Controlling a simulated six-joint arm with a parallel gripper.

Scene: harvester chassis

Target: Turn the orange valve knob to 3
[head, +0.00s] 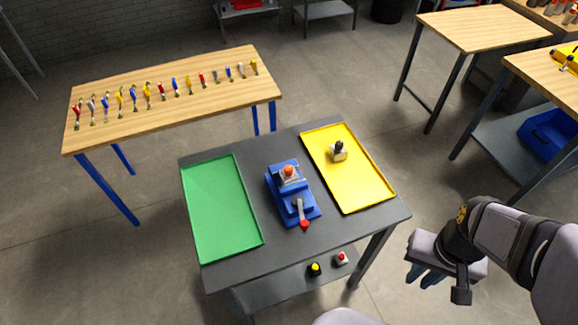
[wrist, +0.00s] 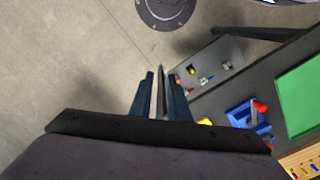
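The orange knob (head: 289,170) sits on top of a blue fixture (head: 279,190) in the middle of the dark table. The knob is small, and its pointer and any numbers cannot be read. A grey lever with a red tip (head: 304,224) is at the fixture's front end. The blue fixture also shows in the wrist view (wrist: 240,114). My gripper (head: 424,277) hangs off the table's right front side, well apart from the knob. In the wrist view its fingers (wrist: 159,75) stand close together with nothing clearly between them; whether they touch is unclear.
A green tray (head: 220,209) lies left of the fixture, and a yellow tray (head: 365,184) with a black-knobbed block (head: 339,151) lies right. Other small parts (head: 315,269) sit on the lower shelf. A wooden bench (head: 175,90) with several coloured tools stands behind left.

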